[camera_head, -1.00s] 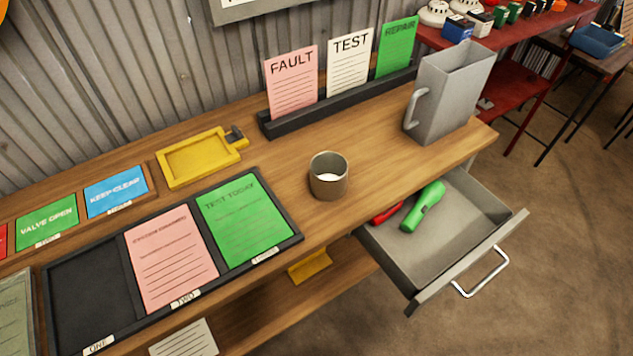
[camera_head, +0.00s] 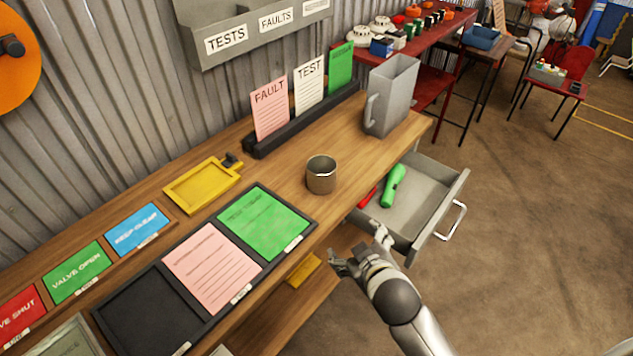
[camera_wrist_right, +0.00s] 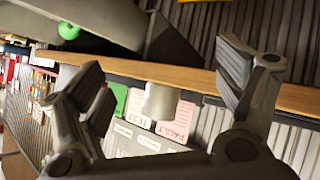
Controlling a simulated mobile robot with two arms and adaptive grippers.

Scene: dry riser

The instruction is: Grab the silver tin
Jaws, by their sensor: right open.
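The silver tin (camera_head: 321,176) is a short, open-topped metal cylinder. It stands upright on the wooden bench (camera_head: 300,207) near its front edge. My right gripper (camera_head: 360,249) is open and empty, in front of the bench edge and below and right of the tin in the head view, apart from it. In the right wrist view, which looks upside down, a pale cylinder that seems to be the tin (camera_wrist_right: 161,101) shows between the spread fingers (camera_wrist_right: 164,82), some way off. My left gripper is not in view.
An open drawer (camera_head: 457,190) holding a green torch (camera_head: 393,186) juts out right beside my right gripper. A grey jug (camera_head: 391,95) stands behind the tin to the right. A black card tray (camera_head: 149,310) lies to its left, a card rack (camera_head: 300,124) behind.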

